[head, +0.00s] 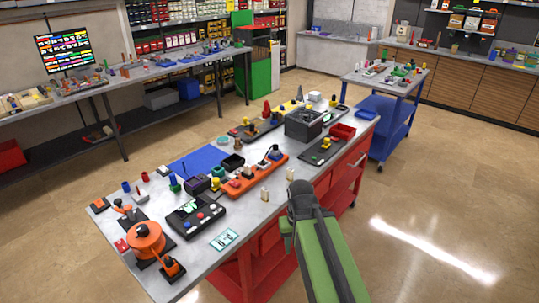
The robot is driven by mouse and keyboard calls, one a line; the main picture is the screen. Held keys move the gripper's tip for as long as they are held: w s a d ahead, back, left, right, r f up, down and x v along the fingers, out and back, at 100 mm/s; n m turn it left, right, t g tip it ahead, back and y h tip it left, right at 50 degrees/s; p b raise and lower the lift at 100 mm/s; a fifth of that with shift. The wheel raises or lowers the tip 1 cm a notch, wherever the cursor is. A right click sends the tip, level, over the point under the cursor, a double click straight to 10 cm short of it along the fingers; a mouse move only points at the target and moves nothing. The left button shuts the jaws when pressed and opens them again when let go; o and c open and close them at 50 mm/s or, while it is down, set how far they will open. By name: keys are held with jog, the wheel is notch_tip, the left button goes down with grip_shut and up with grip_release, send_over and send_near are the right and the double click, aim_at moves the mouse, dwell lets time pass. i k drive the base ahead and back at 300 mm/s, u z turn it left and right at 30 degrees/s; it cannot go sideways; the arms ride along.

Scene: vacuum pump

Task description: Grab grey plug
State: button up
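My gripper (299,188) is dark, at the end of my green arm, by the near right edge of the bench. It appears apart from the strip. Its fingers are not clear enough to show whether it is open or shut.
An orange reel (147,238) and a black button box (196,215) stand at the near left. Two small beige pieces (264,195) stand between the strip and the front edge. A dark grey box (303,125) stands behind. The floor to the right is clear.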

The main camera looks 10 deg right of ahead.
aim_at(275, 152)
jog(key=u, duration=0.55)
jog(key=k, duration=0.1)
jog(key=u, duration=2.6)
jog(key=k, duration=0.8)
jog(key=z, duration=3.5)
jog(key=i, duration=0.1)
jog(key=u, duration=1.6)
jog(key=i, duration=1.5)
